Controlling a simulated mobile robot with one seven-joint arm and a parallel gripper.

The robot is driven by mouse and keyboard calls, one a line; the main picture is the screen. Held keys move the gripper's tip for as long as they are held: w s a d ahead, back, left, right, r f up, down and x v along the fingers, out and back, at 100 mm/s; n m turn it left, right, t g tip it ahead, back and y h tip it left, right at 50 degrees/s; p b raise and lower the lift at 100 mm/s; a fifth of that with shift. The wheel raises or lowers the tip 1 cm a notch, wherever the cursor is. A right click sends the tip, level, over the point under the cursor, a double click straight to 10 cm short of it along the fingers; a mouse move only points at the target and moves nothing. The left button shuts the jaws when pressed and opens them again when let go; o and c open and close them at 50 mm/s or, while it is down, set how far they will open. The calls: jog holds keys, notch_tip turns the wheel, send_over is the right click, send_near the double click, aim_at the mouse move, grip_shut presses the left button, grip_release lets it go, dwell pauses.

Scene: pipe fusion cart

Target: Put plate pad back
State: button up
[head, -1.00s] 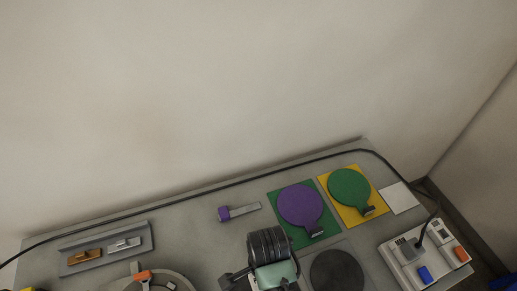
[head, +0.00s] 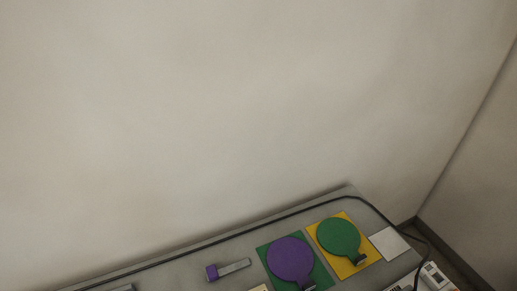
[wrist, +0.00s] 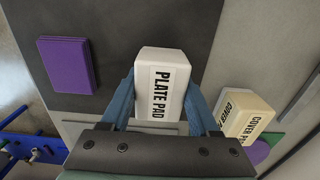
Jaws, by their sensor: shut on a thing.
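The plate pad (wrist: 163,72) is a white block with a black-lettered PLATE PAD label, near the middle of the wrist view. My gripper (wrist: 160,100) is shut on it, with a blue finger along each side. A dark grey mat (wrist: 120,20) lies below the block; the gap between them is hard to judge. In the head view neither my gripper nor the plate pad shows.
In the wrist view a cream cover pad (wrist: 244,112) stands close to the right finger, and a purple block (wrist: 68,64) lies left. The head view shows a purple disc (head: 289,258), a green disc (head: 338,236), a pale square (head: 389,242) and a black cable (head: 290,211).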

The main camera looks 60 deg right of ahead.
jog(key=o, duration=1.3)
jog(key=shift+f, duration=0.1)
